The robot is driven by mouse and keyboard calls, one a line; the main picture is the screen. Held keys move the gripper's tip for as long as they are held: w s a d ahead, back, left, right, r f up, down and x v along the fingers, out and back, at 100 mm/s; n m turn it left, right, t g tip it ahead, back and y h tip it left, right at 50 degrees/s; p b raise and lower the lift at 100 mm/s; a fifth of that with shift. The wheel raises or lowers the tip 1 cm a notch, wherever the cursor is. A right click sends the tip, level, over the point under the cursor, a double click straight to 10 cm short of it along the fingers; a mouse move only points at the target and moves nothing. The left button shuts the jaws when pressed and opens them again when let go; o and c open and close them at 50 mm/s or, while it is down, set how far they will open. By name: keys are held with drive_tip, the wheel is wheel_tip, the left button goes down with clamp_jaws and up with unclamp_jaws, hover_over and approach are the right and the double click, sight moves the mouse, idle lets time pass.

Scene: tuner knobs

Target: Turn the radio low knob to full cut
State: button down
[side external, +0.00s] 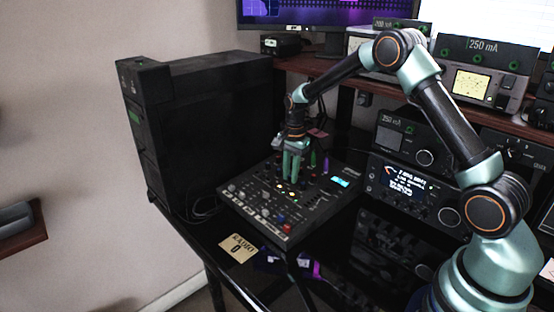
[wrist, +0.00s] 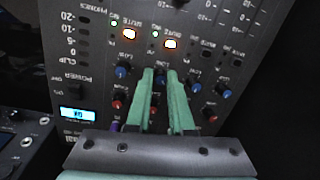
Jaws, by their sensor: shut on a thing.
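The mixer (side external: 262,222) is a dark panel lying on the desk, with rows of small knobs, and it fills most of the wrist view (wrist: 260,50). My gripper (side external: 292,178) reaches down onto the far part of the panel in the side view. In the wrist view my gripper's two green fingers (wrist: 160,80) are closed around a small blue-capped knob (wrist: 161,71). The fingers hide most of this knob and its pointer, so its angle cannot be told. Its label is too blurred to read with certainty.
A blue knob (wrist: 123,71) stands close left of the fingers, and another blue knob (wrist: 195,88) close right. Red knobs (wrist: 209,113) lie nearer the wrist. A black cabinet (side external: 200,125) stands left of the mixer. A radio with a lit display (side external: 405,185) stands to its right.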

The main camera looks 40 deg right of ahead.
drive_tip(key=n, duration=0.3)
drive_tip(key=shift+d+f+n, duration=0.1)
drive_tip(key=shift+d+n, duration=0.1)
drive_tip(key=shift+n, duration=0.1)
drive_tip(key=n, duration=0.4)
drive_tip(key=shift+n+g, duration=0.3)
drive_tip(key=shift+g, duration=0.1)
drive_tip(key=n, duration=0.4)
drive_tip(key=shift+w, duration=0.15)
drive_tip(key=shift+n+g, duration=0.3)
drive_tip(key=shift+n, duration=1.4)
drive_tip(key=shift+w+n, duration=0.1)
drive_tip(key=shift+n, duration=0.2)
drive_tip(key=shift+a, duration=0.1)
drive_tip(key=c, duration=1.1)
unclamp_jaws()
